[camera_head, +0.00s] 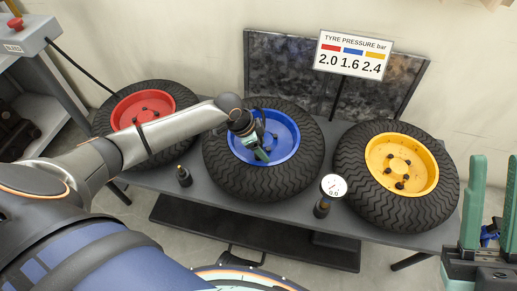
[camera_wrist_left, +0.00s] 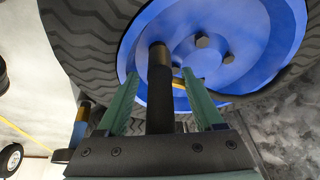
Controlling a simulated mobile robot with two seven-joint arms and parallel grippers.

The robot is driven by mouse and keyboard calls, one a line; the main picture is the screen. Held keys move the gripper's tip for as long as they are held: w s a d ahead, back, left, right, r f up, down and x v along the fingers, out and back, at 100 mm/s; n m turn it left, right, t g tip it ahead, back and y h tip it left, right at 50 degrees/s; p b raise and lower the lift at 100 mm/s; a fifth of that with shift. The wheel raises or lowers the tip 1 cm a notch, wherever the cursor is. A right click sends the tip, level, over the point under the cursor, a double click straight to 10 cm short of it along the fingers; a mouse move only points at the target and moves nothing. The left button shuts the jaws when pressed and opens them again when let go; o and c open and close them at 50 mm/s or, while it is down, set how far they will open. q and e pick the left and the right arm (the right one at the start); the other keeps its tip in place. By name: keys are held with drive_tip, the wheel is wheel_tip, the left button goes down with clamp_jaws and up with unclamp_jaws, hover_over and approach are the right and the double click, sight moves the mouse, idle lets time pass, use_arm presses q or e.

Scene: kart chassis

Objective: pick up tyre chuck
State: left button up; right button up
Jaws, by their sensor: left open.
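A black upright piece (camera_head: 322,208) with a round white dial (camera_head: 333,186) stands on the bench between the blue and yellow wheels; it may be the tyre chuck. My right gripper (camera_head: 493,165) is open and empty at the right edge.
A red wheel (camera_head: 142,108) lies left and a yellow wheel (camera_head: 402,165) right on the grey bench (camera_head: 220,205). A pressure sign (camera_head: 352,55) stands behind. A black hose or cable (camera_head: 80,70) runs from the left cabinet (camera_head: 25,42).

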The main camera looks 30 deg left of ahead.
use_arm(q)
drive_tip(key=shift+w+f, duration=0.1)
drive_tip(key=shift+f, duration=0.05)
drive_tip(key=shift+c, duration=0.2)
clamp_jaws()
idle(0.4)
